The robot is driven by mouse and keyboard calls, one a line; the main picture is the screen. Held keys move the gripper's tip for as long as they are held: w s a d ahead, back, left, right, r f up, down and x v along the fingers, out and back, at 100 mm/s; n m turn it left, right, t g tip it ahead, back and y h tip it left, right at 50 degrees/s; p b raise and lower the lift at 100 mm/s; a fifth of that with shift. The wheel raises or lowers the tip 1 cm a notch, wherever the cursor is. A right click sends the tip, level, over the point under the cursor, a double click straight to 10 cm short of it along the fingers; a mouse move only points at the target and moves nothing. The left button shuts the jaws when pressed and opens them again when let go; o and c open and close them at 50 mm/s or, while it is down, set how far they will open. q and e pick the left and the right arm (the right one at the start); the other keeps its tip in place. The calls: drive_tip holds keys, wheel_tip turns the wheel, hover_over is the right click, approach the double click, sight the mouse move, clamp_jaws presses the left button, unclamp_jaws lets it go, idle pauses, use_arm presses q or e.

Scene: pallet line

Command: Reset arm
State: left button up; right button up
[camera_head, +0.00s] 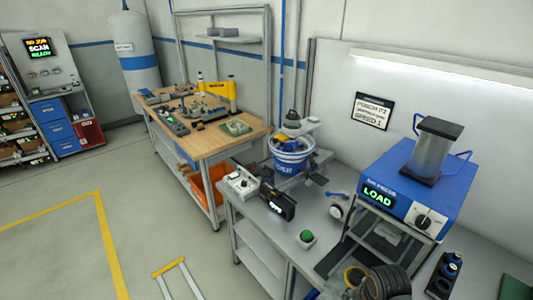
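Neither of my grippers can be made out in the head view, and no arm of mine clearly shows. A blue air press (403,197) stands on the grey bench (262,238) at the right, with a green LOAD display and a dark knob on its front. A clear cylinder with a dark top stands on the press. A black device with a lit display (278,202) is at the bench's left edge.
A blue bucket (292,155), a white control box (242,183), a green button (307,236) and dark ribbed rings (388,284) are on the grey bench. A wooden workbench (205,140) stands behind. The floor (60,235) at left is clear, with yellow lines.

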drive_tip(key=s+r+n+t, duration=0.2)
drive_tip(key=s+n, duration=0.4)
drive_tip(key=n, duration=0.6)
wheel_tip(320, 180, down, 30)
drive_tip(key=d+g+b, duration=0.1)
drive_tip(key=d+b, duration=0.1)
drive_tip(key=b, duration=0.4)
use_arm(q)
wheel_tip(320, 180, down, 11)
drive_tip(key=s+b, duration=0.1)
drive_tip(key=b, duration=0.3)
drive_tip(key=shift+a+r, duration=0.2)
drive_tip(key=shift+a, duration=0.15)
use_arm(e)
drive_tip(key=s+d+f+g, duration=0.1)
drive_tip(key=s+f, duration=1.9)
drive_tip(key=f, duration=0.3)
drive_tip(key=shift+d+f+m, duration=0.15)
drive_tip(key=shift+d+m, duration=0.05)
drive_tip(key=shift+m, duration=0.1)
drive_tip(key=shift+s, duration=0.1)
